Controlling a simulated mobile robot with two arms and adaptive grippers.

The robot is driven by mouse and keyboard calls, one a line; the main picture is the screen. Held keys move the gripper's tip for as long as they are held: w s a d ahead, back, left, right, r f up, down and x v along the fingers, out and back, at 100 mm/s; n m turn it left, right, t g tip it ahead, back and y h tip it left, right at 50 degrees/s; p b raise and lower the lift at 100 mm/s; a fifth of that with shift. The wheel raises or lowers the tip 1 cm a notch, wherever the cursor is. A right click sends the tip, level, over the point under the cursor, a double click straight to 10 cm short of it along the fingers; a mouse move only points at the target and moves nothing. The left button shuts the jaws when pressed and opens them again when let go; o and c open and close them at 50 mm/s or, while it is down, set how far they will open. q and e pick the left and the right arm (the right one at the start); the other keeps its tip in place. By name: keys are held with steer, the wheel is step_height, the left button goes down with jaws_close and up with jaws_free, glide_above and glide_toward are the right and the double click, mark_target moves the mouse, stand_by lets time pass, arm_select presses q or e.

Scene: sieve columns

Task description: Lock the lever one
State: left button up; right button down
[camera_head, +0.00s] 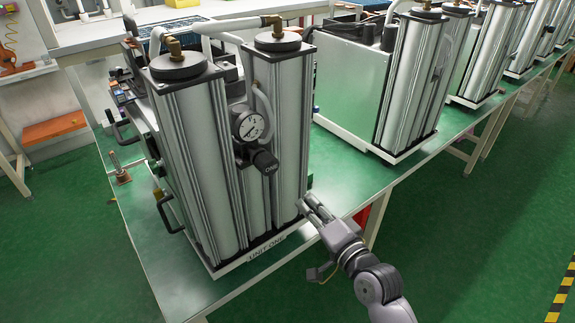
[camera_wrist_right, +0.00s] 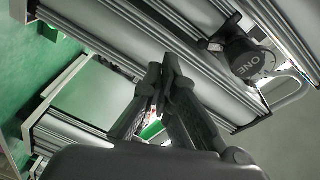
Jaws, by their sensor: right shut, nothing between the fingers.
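The unit with silver columns stands on the green table, with a label reading UNIT ONE on its base (camera_head: 262,252). A black part marked ONE (camera_head: 266,163), which looks like lever one, sits on its front below a round white gauge (camera_head: 249,126). The same marked part shows upside down at the upper right of the right wrist view (camera_wrist_right: 250,60). My right gripper (camera_head: 308,204) is shut and empty, low beside the unit's right column, below and right of the marked part. Its fingertips meet in the wrist view (camera_wrist_right: 163,72). My left gripper is not in view.
More column units (camera_head: 408,85) stand in a row toward the back right. A small metal fitting (camera_head: 121,172) stands on the table left of the unit. Black handles (camera_head: 168,214) stick out from the unit's left side.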

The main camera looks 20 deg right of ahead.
steer(key=shift+t, duration=0.5)
steer(key=r, duration=0.2)
steer(key=s+r, duration=0.1)
steer(key=r, duration=0.1)
steer(key=shift+r, duration=0.35)
steer(key=p, duration=0.3)
glide_toward(281, 158)
steer(key=w, duration=0.3)
steer(key=w+a, duration=0.1)
steer(key=w, duration=0.1)
steer(key=shift+r, duration=0.3)
steer(key=shift+w, duration=0.6)
steer(key=shift+w+a+f, duration=0.1)
steer(key=shift+w, duration=0.05)
steer(key=shift+m, duration=0.3)
